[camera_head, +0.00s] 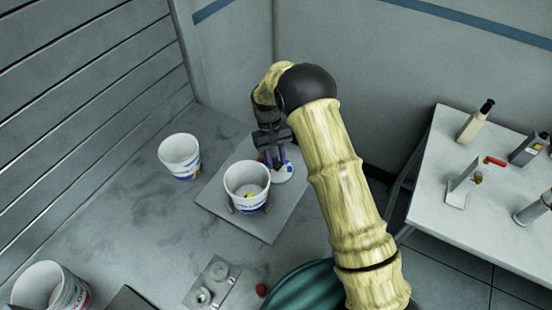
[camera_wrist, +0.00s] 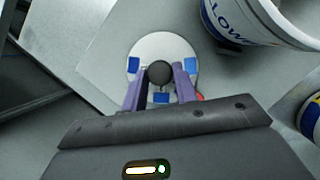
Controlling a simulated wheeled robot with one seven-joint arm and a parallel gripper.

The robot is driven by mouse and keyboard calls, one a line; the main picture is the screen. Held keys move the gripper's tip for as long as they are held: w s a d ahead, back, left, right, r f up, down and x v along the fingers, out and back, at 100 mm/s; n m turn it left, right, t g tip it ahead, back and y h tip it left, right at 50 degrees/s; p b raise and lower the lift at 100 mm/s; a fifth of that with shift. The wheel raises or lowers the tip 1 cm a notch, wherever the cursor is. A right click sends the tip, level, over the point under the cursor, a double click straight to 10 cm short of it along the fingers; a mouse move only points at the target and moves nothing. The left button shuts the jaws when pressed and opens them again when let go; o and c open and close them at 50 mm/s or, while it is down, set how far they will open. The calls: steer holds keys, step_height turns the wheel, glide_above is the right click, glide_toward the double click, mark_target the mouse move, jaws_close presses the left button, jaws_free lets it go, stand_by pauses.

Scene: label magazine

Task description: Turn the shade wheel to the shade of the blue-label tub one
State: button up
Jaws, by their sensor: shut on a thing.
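The shade wheel (camera_wrist: 150,48) is a white disc with blue patches around its face and a dark round knob (camera_wrist: 159,74) at its centre. A bit of red shows at its right edge. My gripper (camera_wrist: 160,88) is shut on the knob, a purple finger on either side; the fingers hide part of the disc. In the head view the wheel (camera_head: 285,176) lies on a grey plate under my gripper (camera_head: 272,160). A white tub with a blue label (camera_head: 247,188) stands upright beside the wheel. Another blue-label tub (camera_head: 180,157) stands further left.
A tub with a red label (camera_head: 62,292) stands at the lower left. A small metal fixture (camera_head: 212,283) and a red piece (camera_head: 261,290) lie in front of the grey plate (camera_head: 268,228). A side table (camera_head: 450,222) at right holds bottles and small items.

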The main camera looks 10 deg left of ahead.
steer(key=shift+r, duration=0.1)
steer(key=o, duration=1)
steer(key=shift+c, duration=0.2)
steer(key=b+v, duration=0.2)
steer(key=v, duration=1.5)
steer(key=shift+r, duration=0.15)
